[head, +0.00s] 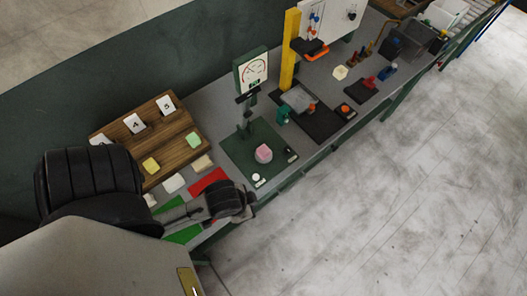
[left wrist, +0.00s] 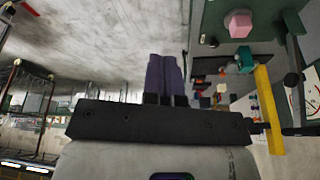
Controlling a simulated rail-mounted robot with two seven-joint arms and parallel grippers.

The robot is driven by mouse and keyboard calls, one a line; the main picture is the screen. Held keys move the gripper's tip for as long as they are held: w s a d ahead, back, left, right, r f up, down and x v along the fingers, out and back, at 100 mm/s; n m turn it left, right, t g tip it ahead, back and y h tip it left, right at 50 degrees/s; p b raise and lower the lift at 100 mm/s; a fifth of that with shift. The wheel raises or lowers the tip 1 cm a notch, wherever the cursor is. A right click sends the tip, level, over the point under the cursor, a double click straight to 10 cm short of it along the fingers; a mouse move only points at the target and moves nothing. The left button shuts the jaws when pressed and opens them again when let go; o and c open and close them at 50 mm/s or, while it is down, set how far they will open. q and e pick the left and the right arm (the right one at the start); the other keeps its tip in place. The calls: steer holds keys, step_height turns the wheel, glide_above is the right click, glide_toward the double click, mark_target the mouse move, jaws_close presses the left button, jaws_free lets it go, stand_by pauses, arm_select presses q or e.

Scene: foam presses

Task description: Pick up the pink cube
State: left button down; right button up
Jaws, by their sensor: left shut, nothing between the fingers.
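The pink cube (head: 264,153) sits on the dark green base plate (head: 237,150) of the dial-gauge press (head: 252,70). It also shows at the top right of the left wrist view (left wrist: 238,24). My left gripper (left wrist: 164,58) is shut and empty, its two dark fingers side by side. In the head view, the dark end of my left arm (head: 232,199) is at the bench's front edge, below and left of the cube and apart from it. My right gripper is not in view.
A wooden board (head: 158,141) with number cards, a yellow block (head: 151,166) and a green block (head: 193,140) lies left of the press. Red (head: 208,182) and green mats lie in front. A yellow post (head: 290,50) and other press parts stand beyond. Floor right of the bench is clear.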

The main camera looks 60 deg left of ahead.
arm_select(q)
steer(key=c, duration=1.3)
jaws_free()
steer(key=o, duration=1)
